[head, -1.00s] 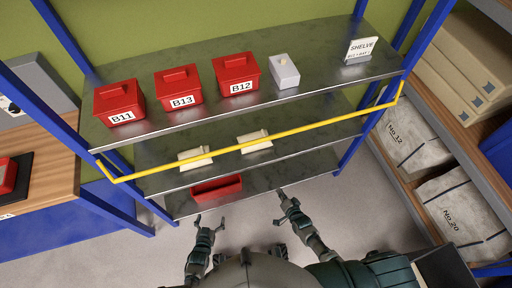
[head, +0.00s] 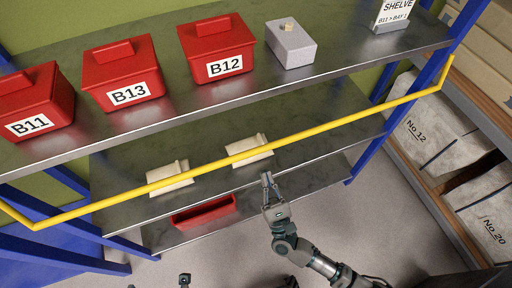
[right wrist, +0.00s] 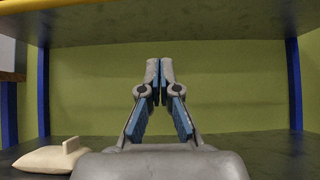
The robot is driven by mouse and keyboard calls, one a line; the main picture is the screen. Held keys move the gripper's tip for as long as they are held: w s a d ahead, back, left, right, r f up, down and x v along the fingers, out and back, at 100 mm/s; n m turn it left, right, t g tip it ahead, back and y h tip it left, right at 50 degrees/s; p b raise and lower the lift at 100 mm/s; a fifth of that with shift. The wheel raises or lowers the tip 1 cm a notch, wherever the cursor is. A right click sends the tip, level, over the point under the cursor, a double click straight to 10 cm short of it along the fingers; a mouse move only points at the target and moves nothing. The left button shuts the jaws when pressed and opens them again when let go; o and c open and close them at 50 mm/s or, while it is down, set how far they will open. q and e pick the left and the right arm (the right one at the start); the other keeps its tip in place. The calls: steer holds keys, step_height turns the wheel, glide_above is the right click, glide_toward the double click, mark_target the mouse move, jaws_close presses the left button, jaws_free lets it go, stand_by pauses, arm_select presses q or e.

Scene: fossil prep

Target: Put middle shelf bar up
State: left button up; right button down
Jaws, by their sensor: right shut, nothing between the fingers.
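The yellow shelf bar (head: 330,126) runs across the front of the blue-posted shelving, below the top shelf's front edge in the picture. Its bent right end meets the right post; its left end bends back near the picture's left edge. It also shows along the top of the right wrist view (right wrist: 60,5). My right gripper (head: 267,178) is shut and empty, just below the bar in the head view and apart from it. In the right wrist view its fingertips (right wrist: 160,68) meet. My left gripper (head: 158,283) shows only as two spread fingertips at the bottom edge.
The top shelf (head: 200,118) holds red boxes B11, B13 and B12 (head: 218,50), a grey box (head: 290,45) and a sign (head: 394,14). Two cream pieces (head: 170,178) lie on the middle shelf. A red tray (head: 204,212) is on the lowest shelf.

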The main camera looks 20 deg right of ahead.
mark_target(262, 152)
steer(key=shift+a+r, duration=0.2)
steer(key=shift+a, duration=0.05)
steer(key=w+r, duration=0.1)
steer(key=r, duration=0.1)
steer(key=w+r, duration=0.1)
steer(key=r, duration=0.2)
steer(key=w+r+p, duration=0.1)
steer(key=w+r, duration=0.1)
steer(key=r, duration=0.1)
steer(key=shift+r, duration=0.25)
steer(key=shift+s+d, duration=0.1)
steer(key=shift+s, duration=0.1)
